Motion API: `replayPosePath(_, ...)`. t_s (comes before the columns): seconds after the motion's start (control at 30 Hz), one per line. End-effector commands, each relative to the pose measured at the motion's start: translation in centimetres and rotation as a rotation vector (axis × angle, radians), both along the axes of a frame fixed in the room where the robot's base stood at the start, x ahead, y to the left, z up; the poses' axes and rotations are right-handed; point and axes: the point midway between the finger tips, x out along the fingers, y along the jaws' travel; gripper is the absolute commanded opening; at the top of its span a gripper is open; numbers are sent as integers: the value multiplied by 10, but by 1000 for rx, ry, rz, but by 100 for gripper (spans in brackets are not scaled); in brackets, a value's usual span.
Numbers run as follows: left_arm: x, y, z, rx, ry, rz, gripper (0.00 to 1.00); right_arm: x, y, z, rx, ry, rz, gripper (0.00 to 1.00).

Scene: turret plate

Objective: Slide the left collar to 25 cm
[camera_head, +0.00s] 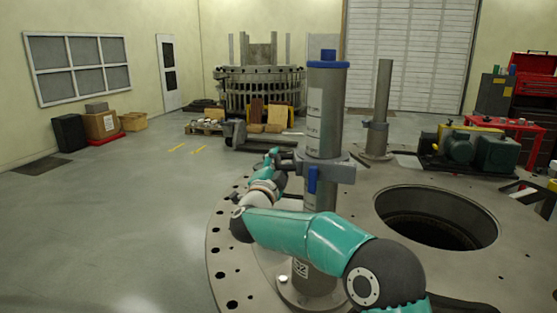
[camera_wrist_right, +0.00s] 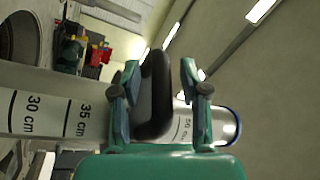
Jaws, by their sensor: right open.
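The left collar (camera_head: 325,168) is a grey clamp ring with a blue lever (camera_head: 312,180), around the near upright post (camera_head: 322,110) with a blue top. In the right wrist view the post (camera_wrist_right: 50,112) lies sideways, with 30, 35 and 50 cm marks readable. A dark rounded part (camera_wrist_right: 155,95), apparently the collar's grip, hides the scale between 35 and 50 cm. My right gripper (camera_wrist_right: 162,85) is open, with a finger on each side of this part; contact is unclear. In the head view the right gripper (camera_head: 274,157) is small, left of the collar. My left gripper is not in view.
A second post (camera_head: 383,90) with its own collar (camera_head: 375,125) stands behind to the right. A round hole (camera_head: 436,217) opens in the plate (camera_head: 225,255). My right forearm crosses in front of the near post. Green machinery (camera_head: 470,148) stands at the right.

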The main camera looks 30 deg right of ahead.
Motion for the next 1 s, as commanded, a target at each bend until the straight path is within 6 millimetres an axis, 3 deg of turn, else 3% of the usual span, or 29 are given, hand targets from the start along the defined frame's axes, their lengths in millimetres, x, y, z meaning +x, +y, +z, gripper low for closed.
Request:
replayPosePath(0.2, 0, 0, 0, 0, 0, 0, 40, 0, 0, -1, 0, 0, 1, 43)
replayPosePath(0.47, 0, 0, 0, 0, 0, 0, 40, 0, 0, -1, 0, 0, 1, 0)
replayPosePath(0.83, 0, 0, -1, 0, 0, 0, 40, 0, 0, -2, 0, 1, -1, 0)
replayPosePath(1.0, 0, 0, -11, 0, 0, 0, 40, 0, 0, -12, 1, 2, -1, 0)
